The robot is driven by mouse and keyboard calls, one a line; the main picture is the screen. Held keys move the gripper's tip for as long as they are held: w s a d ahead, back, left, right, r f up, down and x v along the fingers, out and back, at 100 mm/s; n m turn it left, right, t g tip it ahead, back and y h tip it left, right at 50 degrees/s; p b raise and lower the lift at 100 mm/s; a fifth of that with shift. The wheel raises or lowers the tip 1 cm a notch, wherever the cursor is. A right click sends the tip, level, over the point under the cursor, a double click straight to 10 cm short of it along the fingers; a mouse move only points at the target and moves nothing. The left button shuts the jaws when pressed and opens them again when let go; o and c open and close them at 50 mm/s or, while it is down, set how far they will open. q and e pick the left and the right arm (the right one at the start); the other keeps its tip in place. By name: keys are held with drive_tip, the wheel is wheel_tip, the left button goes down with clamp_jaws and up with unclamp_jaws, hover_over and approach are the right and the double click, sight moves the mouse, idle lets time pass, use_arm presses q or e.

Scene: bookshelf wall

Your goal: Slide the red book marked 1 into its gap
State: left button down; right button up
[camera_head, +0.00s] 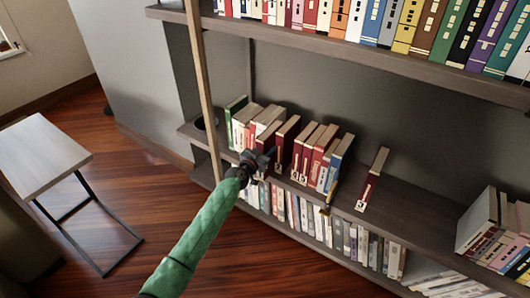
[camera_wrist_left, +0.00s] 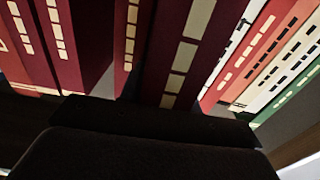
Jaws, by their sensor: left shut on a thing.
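A red book (camera_head: 288,138) with a pale page top and a small white label low on its spine stands in the row on the middle shelf. Its number is too small to read surely. My left gripper (camera_head: 264,160) is at the lower front of this book, shut on it as far as I can tell; the fingertips are partly hidden. In the left wrist view a red spine with cream blocks (camera_wrist_left: 185,55) rises just beyond the dark gripper body (camera_wrist_left: 150,118). My right gripper is not in view.
Labelled red books (camera_head: 316,155) and a blue book (camera_head: 341,160) stand close on the right. Green, white and red books (camera_head: 243,118) stand left. A lone labelled red book (camera_head: 373,180) stands farther right, with bare shelf (camera_head: 420,205) beyond. A wooden upright (camera_head: 204,90) is left of the row.

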use_arm(q)
drive_tip(key=shift+f+b, duration=0.1)
drive_tip(key=shift+b, duration=0.25)
idle(1.1)
drive_tip(key=c, duration=0.9)
unclamp_jaws()
drive_tip(key=shift+f, duration=0.2)
drive_tip(key=shift+v, duration=3.9)
drive_tip(key=shift+r, duration=0.15)
